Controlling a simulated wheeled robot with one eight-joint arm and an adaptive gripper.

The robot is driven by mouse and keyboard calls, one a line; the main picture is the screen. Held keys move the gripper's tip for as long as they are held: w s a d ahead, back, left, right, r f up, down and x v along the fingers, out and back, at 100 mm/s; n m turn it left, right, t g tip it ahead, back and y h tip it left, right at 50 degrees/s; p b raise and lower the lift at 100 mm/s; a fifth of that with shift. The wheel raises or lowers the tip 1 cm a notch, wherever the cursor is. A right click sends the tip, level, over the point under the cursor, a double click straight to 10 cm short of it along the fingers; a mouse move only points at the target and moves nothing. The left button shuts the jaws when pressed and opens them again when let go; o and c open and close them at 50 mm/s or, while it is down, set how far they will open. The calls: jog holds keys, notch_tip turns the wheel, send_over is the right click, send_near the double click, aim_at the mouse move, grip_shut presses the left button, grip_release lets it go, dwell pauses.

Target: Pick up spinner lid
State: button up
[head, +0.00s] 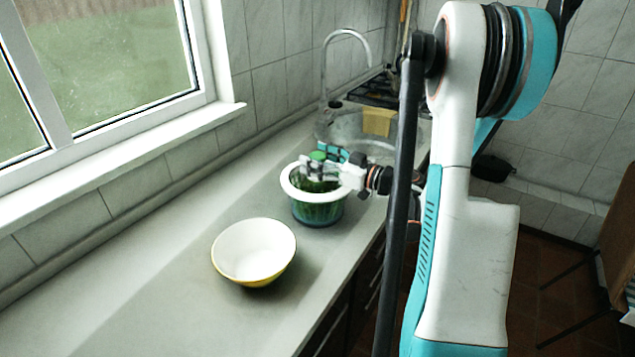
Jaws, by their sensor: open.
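The salad spinner (318,213) stands on the counter in the head view, with a greenish see-through bowl and a darker base. Its spinner lid (290,187) appears as a white ring around the top, with a green knob (318,156) above the middle. My gripper (321,169) reaches in from the right, over the lid and close around the knob. It is open. The gripper hides part of the lid's middle and right side, and I cannot tell whether the fingers touch the knob.
A white bowl with a yellow outside (254,252) stands on the counter in front and left of the spinner. A metal sink with a curved tap (347,35) and a yellow sponge or cloth (378,122) lies behind. The counter (160,290) is clear at the front left.

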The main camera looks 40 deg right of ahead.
grip_shut()
jog(key=shift+r, duration=0.15)
